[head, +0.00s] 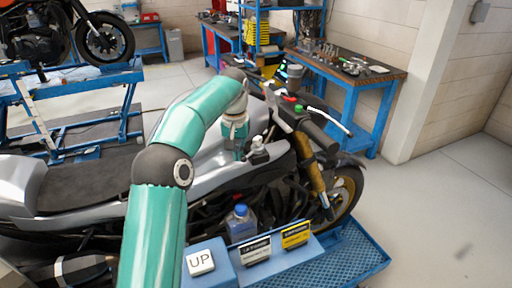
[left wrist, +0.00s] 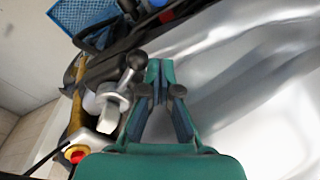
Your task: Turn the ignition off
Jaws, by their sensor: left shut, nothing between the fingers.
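The silver motorcycle (head: 190,140) stands on a blue lift, its handlebar (head: 318,135) to the right. My left gripper (head: 241,152) points down over the tank, near a pale knob on a grey fitting (head: 259,152). In the left wrist view, the left gripper (left wrist: 160,72) is shut and empty. Left of its fingers is a silver round fitting with a pale tab (left wrist: 109,112), and a dark ball-ended part (left wrist: 136,61) lies close to the tips. I cannot tell for sure which part is the ignition, or its position. My right gripper is out of view.
A red button with a yellow ring (left wrist: 76,154) is at lower left in the wrist view. A blue-capped bottle (head: 240,222), an UP button (head: 201,261) and labelled boxes (head: 295,235) stand in front of the motorcycle. A workbench (head: 345,75) is behind.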

